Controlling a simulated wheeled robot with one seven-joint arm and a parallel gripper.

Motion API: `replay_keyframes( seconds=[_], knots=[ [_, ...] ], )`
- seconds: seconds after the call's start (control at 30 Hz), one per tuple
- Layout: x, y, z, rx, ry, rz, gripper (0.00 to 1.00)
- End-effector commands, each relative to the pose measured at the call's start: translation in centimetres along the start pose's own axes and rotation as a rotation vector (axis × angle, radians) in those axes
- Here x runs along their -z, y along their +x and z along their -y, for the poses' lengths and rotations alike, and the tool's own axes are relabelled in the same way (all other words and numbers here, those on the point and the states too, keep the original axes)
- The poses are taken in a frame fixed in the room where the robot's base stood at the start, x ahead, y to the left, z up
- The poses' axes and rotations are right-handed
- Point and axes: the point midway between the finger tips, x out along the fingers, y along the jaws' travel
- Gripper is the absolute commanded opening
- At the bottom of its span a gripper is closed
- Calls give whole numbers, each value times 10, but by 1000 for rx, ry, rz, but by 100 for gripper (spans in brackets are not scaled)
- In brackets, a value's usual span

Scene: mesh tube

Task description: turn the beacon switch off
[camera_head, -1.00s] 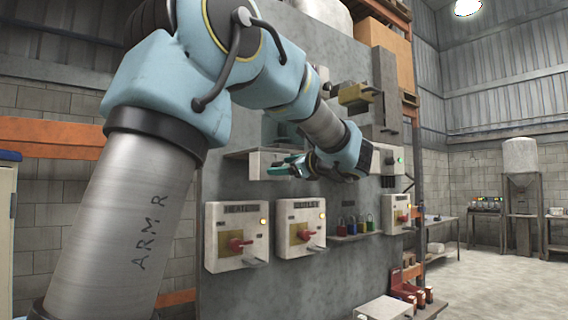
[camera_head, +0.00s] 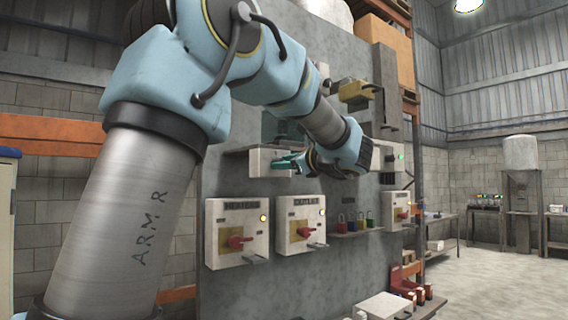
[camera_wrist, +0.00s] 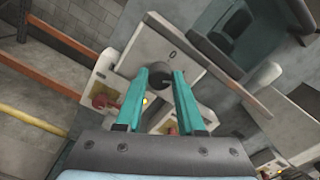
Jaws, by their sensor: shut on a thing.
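A pale box (camera_head: 262,162) with a shelf-like top is mounted on the grey panel behind my gripper (camera_head: 294,163). In the wrist view, a pale plate (camera_wrist: 196,52) marked 0 faces me, with a dark round knob (camera_wrist: 154,77) below the mark. My gripper (camera_wrist: 160,74) has its two teal fingers on either side of this knob, shut on it. I cannot read a beacon label on the box. My wrist hides part of the panel to its right.
Below are two labelled boxes with red knobs, one at left (camera_head: 237,232) and one beside it (camera_head: 300,224). A yellow fixture (camera_head: 355,91) juts out above my wrist.

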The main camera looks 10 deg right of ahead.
Motion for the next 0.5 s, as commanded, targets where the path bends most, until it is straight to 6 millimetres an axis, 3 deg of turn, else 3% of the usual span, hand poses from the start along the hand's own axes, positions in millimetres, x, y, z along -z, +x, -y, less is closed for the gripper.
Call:
replay_keyframes(
  seconds=[0.27,0.5],
  knots=[
    [3,0,-2,0,-44,1,0],
    [8,0,-5,0,-189,1,0]
  ],
)
